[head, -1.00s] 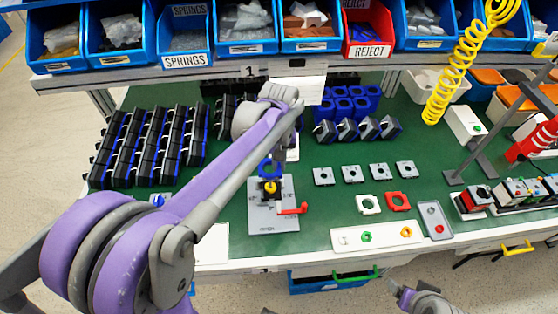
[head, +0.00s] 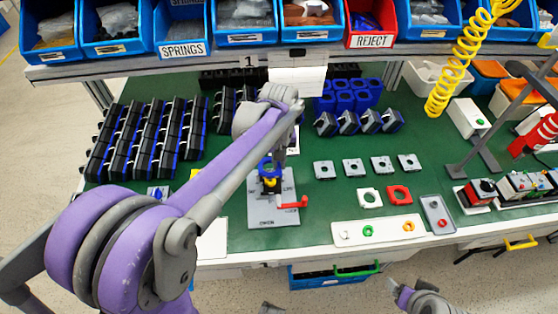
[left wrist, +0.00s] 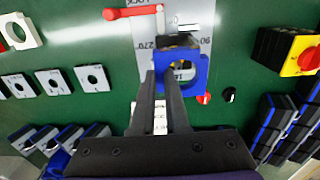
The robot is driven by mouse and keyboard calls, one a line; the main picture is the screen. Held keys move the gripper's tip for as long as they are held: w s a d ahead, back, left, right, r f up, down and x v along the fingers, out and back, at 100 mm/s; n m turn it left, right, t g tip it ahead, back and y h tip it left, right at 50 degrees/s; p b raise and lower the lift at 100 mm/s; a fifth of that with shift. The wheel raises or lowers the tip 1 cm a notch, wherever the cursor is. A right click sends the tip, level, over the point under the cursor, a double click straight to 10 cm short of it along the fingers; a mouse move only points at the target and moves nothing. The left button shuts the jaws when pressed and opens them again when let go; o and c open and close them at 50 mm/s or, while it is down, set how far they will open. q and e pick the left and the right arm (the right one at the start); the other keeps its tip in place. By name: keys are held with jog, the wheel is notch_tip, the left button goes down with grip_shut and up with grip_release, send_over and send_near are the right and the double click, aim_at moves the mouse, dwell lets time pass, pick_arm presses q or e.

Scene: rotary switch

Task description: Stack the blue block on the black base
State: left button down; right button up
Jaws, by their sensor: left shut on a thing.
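The blue block (head: 268,165), a square frame with a round opening, is held by my left gripper (head: 282,158) at the work fixture. The left wrist view shows the left gripper (left wrist: 160,75) shut on one side of the blue block (left wrist: 200,74). The black base (head: 270,188) stands on the grey fixture plate (head: 262,214), with a yellow part showing on it below the block. The black base (left wrist: 178,41) is partly hidden by the block in the left wrist view; I cannot tell whether they touch. My right gripper (head: 395,286) is at the bottom edge, its jaws unclear.
A red lever (head: 293,204) sticks out at the fixture's right. Rows of black-and-blue parts (head: 145,140) stand at left, several blue blocks (head: 345,97) at the back. Grey square plates (head: 355,168) lie at right. Green mat around the fixture is mostly clear.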

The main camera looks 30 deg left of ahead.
pick_arm(q)
jog(key=shift+f, duration=0.15)
jog(key=shift+f+b, duration=1.15)
jog(key=shift+f, duration=0.5)
jog(key=c, duration=0.8)
grip_release()
jog(key=shift+c, duration=0.2)
notch_tip(320, 180, up, 11)
jog(key=shift+d+f+p, duration=0.1)
jog(key=shift+p, duration=0.45)
jog(key=s+d+f+m+t+p, duration=0.2)
jog(key=s+f+m, duration=0.1)
jog(key=s, duration=0.5)
jog(key=s+d+f+m+t+p, duration=0.1)
jog(key=s+d+f+m+t, duration=0.1)
jog(key=s, duration=0.7)
jog(key=shift+d+f+m+t+p, duration=0.2)
jog(key=shift+f+m+t+p, duration=0.15)
jog(key=shift+f+m+t, duration=0.3)
